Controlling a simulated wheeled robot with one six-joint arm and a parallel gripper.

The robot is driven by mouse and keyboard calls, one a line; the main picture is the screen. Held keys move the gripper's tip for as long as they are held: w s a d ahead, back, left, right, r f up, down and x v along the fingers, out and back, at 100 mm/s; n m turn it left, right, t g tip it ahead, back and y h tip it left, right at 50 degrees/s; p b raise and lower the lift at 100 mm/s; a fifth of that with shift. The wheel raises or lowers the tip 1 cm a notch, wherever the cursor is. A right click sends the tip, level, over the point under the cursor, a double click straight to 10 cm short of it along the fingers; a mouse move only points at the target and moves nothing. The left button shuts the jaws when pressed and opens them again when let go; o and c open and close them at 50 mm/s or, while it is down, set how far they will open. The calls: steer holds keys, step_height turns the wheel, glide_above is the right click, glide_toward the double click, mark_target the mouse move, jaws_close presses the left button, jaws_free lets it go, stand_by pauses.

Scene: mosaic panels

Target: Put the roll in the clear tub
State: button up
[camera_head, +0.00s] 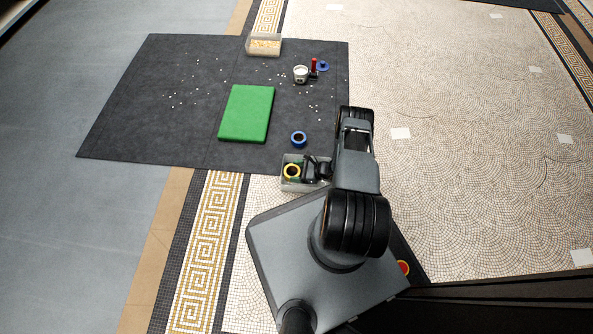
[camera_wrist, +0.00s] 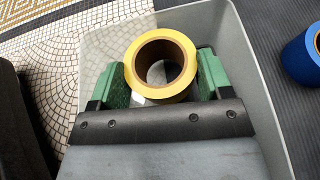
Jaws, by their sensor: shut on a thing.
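A yellow tape roll (camera_wrist: 135,70) with a brown core sits between the green fingers of my gripper (camera_wrist: 161,80), which is shut on it. In the head view the yellow roll (camera_head: 292,171) shows within the outline of a pale grey bin (camera_head: 290,187), beside my gripper (camera_head: 298,170). In the wrist view the bin's walls (camera_wrist: 245,60) surround the roll and fingers. I cannot tell whether the roll touches the bin floor. A clear tub (camera_head: 264,52) with tan contents stands at the far edge of the dark mat.
A blue roll (camera_head: 298,138) lies on the mat (camera_head: 130,110) just beyond the bin. A green pad (camera_head: 246,113) lies mid-mat. Small white bits are scattered around.

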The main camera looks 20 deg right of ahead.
steer(key=o, duration=0.9)
steer(key=shift+o, duration=0.2)
steer(key=shift+r, duration=0.1)
